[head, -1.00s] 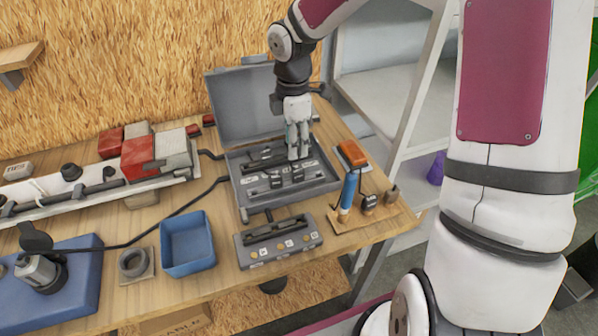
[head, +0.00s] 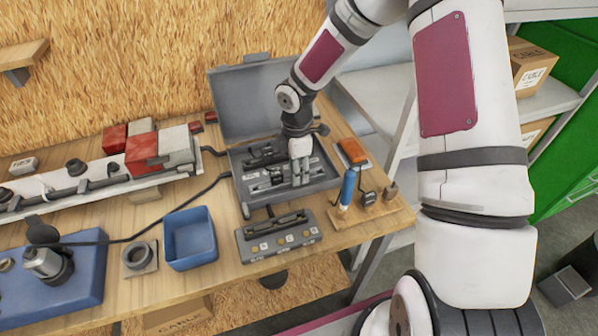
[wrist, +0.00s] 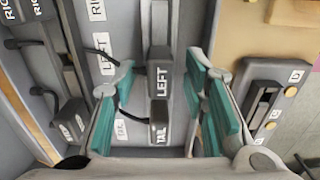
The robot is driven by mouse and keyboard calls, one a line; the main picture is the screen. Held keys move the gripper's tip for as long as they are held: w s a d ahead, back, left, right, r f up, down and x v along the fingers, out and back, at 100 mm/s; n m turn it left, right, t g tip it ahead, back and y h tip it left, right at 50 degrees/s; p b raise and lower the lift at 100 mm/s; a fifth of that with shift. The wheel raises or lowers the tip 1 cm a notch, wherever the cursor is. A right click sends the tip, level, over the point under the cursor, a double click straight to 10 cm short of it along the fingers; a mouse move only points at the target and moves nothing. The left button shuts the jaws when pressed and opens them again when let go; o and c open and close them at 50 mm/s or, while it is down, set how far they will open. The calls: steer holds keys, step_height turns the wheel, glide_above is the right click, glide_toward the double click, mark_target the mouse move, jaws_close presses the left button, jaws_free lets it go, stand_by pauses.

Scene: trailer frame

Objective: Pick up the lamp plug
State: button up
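The open grey case (head: 333,183) holds dark plugs and bars with white labels such as LEFT and TAIL. In the wrist view a dark plug tagged LEFT (wrist: 161,80) and a piece tagged TAIL (wrist: 159,124) lie in line between my fingers. Which of these is the lamp plug I cannot tell for sure. My gripper (head: 300,183) points down into the case. In the wrist view its teal-padded fingers (wrist: 158,102) are spread apart, with clear gaps to the tagged pieces. Another dark plug (wrist: 70,115) lies beyond the left finger.
The case's raised lid (head: 255,100) stands behind. A grey socket block (head: 255,247) lies in front. A wooden stand (head: 372,217) with a blue-handled tool (head: 347,187) is to the right. A blue bin (head: 190,250) and black cable (head: 185,210) lie left.

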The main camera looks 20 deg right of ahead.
steer(key=c, duration=0.8)
steer(key=shift+c, duration=0.2)
steer(key=shift+r, duration=0.1)
steer(key=shift+w+r, duration=0.1)
steer(key=shift+r, duration=0.45)
step_height(320, 180, up, 2)
steer(key=shift+r+b, duration=0.1)
steer(key=shift+b, duration=0.3)
steer(key=s+a, duration=0.1)
steer(key=s, duration=0.4)
steer(key=s+a+r, duration=0.1)
steer(key=s+a, duration=0.1)
steer(key=s, duration=0.3)
steer(key=s+a, duration=0.1)
steer(key=s, duration=0.4)
steer(key=shift+s+a+r, duration=0.15)
steer(key=shift+r, duration=0.15)
steer(key=shift+s+r+p, duration=0.1)
steer(key=shift+r+p, duration=1.15)
steer(key=shift+r, duration=0.2)
